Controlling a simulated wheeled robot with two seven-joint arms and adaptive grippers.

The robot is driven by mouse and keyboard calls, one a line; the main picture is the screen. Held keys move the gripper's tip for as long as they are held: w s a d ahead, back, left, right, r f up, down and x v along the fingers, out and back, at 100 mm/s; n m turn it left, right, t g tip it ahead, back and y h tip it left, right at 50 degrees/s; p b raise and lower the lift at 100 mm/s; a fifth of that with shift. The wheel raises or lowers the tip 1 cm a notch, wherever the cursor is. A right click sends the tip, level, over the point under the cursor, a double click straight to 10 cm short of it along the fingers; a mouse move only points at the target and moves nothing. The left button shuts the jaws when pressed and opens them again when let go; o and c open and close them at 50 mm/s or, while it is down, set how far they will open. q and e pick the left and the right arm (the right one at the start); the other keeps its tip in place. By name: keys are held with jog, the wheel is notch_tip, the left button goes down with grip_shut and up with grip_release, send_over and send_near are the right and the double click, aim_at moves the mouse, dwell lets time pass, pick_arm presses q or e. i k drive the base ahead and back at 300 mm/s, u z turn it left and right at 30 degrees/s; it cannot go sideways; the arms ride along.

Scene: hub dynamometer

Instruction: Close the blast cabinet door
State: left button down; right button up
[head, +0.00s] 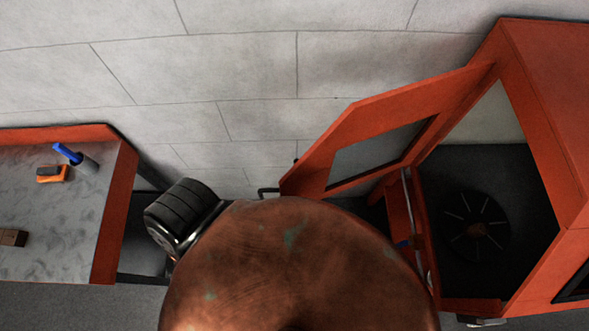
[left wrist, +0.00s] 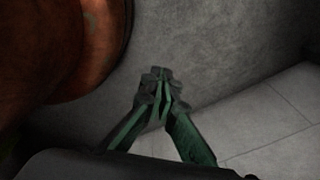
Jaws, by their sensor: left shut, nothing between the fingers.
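The orange blast cabinet (head: 545,110) stands at the right in the head view. Its door (head: 350,135), an orange frame with a dark window, is swung wide open toward the left. A dark handle (head: 268,191) shows near the door's free edge. Inside the open cabinet is a dark floor with a round black disc (head: 475,228). My left gripper (left wrist: 161,76) shows only in the left wrist view, its green fingers closed together and empty, with grey floor and pale wall behind. The door does not show there. My right gripper is in neither view.
A large copper-coloured rounded part of mine hides the lower middle of the head view, including part of the door's lower area. A grey-topped orange bench (head: 60,225) stands at the left, holding a blue-handled tool (head: 68,153), an orange-and-black item (head: 52,174) and a brown block (head: 12,238).

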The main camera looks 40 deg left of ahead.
aim_at(437, 98)
jog(key=z, duration=1)
jog(key=k, duration=0.7)
jog(key=u, duration=0.65)
